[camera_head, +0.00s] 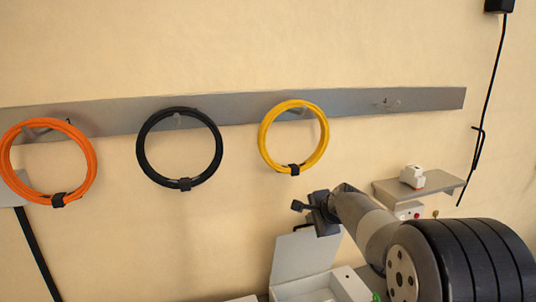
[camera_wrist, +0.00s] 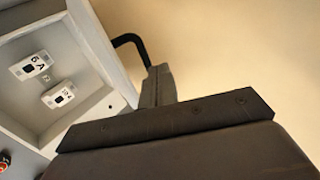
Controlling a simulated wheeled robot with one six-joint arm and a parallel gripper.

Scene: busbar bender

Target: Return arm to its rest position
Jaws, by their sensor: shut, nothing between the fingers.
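My gripper (camera_head: 301,206) is dark grey and sits at the end of my raised arm, right of centre in the head view. It points left, below the yellow cable coil (camera_head: 265,150), and appears apart from it. In the wrist view my gripper (camera_wrist: 158,85) is shut and empty, with its dark body filling the lower part of the picture.
An orange coil (camera_head: 91,165) and a black coil (camera_head: 140,150) hang on a grey wall rail (camera_head: 235,108). A small shelf (camera_head: 440,184) holds a white device (camera_head: 412,176). A white open box (camera_head: 300,255) lies below my gripper. Labelled modules (camera_wrist: 58,95) sit in a grey enclosure.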

